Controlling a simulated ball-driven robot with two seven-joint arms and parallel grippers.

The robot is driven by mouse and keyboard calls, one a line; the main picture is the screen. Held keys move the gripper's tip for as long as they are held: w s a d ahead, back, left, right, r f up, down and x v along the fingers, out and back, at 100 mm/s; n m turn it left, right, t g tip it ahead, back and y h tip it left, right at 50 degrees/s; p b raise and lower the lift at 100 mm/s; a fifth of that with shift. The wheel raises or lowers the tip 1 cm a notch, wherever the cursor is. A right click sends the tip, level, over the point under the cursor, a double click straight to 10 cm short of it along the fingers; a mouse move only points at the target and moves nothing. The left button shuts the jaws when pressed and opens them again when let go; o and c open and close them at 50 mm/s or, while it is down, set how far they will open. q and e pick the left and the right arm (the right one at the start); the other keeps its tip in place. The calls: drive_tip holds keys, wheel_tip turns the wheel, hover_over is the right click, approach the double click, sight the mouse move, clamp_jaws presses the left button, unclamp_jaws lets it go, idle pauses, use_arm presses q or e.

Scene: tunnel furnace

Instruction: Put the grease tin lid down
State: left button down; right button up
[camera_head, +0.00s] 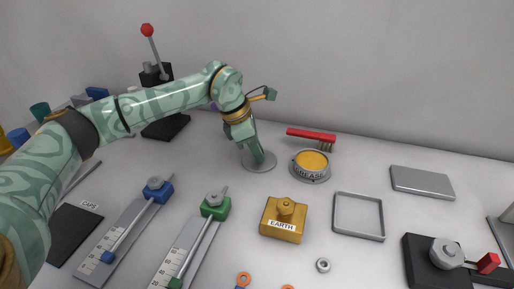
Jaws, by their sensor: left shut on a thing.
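The grease tin (310,166) stands open on the table, with orange grease inside and the word GREASE on its side. The round grey grease tin lid (259,164) is to the left of the tin, at table height. My left gripper (256,153) points down and is shut on the lid, near its middle. The gripper hides part of the lid. I cannot tell whether the lid's underside touches the table. My right gripper is not in view.
A red brush (312,134) lies behind the tin. A yellow EARTH block (284,219), a grey square frame (358,216) and a grey plate (421,182) lie in front and to the right. Green (214,206) and blue (157,190) slide gauges lie in front left.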

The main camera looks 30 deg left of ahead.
use_arm(q)
drive_tip(key=c, duration=1.3)
unclamp_jaws()
drive_tip(key=shift+r, duration=0.1)
drive_tip(key=p+v, duration=0.5)
drive_tip(key=v, duration=0.7)
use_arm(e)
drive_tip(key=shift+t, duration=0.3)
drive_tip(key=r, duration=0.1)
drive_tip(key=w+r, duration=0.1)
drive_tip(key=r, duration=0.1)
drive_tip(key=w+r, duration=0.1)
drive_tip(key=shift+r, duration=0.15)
use_arm(q)
drive_tip(key=shift+r, duration=0.1)
